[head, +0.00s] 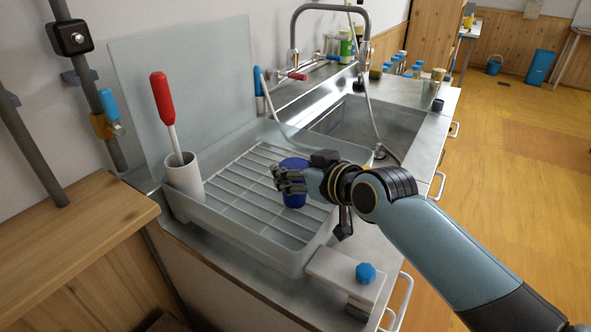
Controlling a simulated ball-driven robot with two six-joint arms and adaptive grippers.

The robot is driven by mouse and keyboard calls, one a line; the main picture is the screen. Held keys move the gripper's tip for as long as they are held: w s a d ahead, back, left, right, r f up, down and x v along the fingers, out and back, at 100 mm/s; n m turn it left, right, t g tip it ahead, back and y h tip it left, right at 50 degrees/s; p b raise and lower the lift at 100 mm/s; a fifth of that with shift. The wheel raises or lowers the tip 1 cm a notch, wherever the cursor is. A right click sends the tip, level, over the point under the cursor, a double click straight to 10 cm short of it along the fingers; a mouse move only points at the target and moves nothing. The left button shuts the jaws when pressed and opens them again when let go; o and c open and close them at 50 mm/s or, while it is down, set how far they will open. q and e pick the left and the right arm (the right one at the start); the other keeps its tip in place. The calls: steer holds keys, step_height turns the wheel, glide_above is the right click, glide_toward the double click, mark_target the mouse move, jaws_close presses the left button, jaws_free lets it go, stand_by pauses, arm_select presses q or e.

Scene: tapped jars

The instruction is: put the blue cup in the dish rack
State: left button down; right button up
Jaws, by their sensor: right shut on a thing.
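The blue cup (294,201) is upright over the right part of the dish rack (240,242), a pale tray with a wire grid inside. My right gripper (279,180) reaches in from the right and is shut on the cup; its fingers cover the cup's middle, while its rim and lower part show. I cannot tell whether the cup's base touches the wires. The rest of the grid is bare. My left gripper is not in view.
A white holder (184,180) with a red-handled brush (160,98) stands at the rack's left corner. A clear panel (190,90) rises behind. A steel sink (385,118) with a tall tap lies beyond. A white block with a blue knob (366,272) sits in front.

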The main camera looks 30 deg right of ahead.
steer(key=o, duration=1)
steer(key=shift+f, duration=0.1)
steer(key=shift+r, duration=0.2)
steer(key=v, duration=1.2)
steer(key=shift+f, duration=0.1)
